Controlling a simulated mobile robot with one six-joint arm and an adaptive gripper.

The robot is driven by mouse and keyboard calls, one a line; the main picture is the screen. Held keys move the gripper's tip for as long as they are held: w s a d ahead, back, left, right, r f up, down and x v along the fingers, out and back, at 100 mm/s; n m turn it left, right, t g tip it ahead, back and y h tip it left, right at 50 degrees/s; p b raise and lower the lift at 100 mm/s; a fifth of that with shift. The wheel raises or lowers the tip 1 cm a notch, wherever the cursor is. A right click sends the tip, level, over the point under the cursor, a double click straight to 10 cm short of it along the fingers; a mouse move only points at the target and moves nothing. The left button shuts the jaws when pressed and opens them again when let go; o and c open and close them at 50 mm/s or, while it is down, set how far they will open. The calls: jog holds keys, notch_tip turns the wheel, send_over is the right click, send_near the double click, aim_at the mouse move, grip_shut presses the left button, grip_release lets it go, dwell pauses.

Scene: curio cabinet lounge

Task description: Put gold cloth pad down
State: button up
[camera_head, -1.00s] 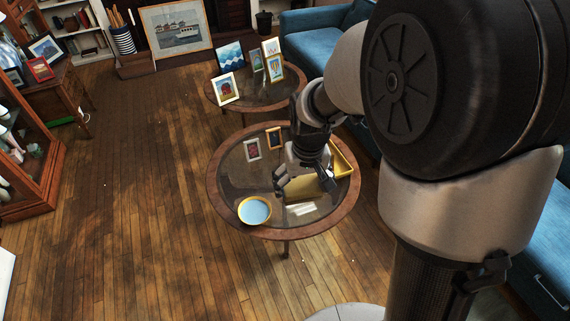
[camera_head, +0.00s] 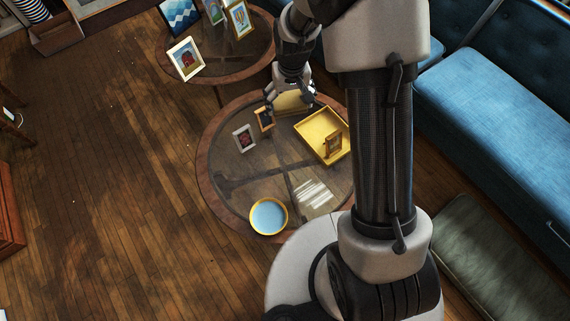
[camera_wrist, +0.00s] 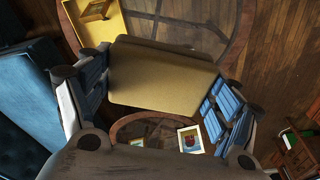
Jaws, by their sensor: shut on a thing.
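The gold cloth pad (camera_wrist: 160,80) is a flat gold rectangle with rounded corners. In the wrist view it spans the space between the two fingers of my gripper (camera_wrist: 163,95), which is shut on it. In the head view my gripper (camera_head: 290,98) is at the far side of the near round glass table (camera_head: 208,185), with the pad (camera_head: 293,101) partly hidden behind it. The pad looks close to the tabletop near its far rim; I cannot tell whether it touches the glass.
On this table are a yellow tray (camera_head: 312,144) holding a small gold frame (camera_head: 333,143), a white frame (camera_head: 244,138), a dark-and-gold frame (camera_head: 265,119) and a yellow-rimmed blue bowl (camera_head: 268,216). The glass centre is clear. A second table (camera_head: 215,76) with several frames stands behind.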

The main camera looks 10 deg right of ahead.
jog(key=p, duration=0.2)
send_over(286, 168)
notch_tip(286, 168, down, 8)
jog(key=f+b, duration=0.1)
jog(key=f, duration=2.3)
jog(key=f+b, duration=0.1)
jog(key=f, duration=1)
jog(key=shift+s+a+f+b, duration=0.1)
jog(key=shift+s+f+b, duration=0.2)
jog(key=shift+f, duration=0.1)
jog(key=shift+f+b, duration=1.15)
jog(key=shift+f, duration=1.15)
jog(key=shift+f, duration=0.15)
jog(key=o, duration=1.3)
jog(key=shift+o, duration=0.2)
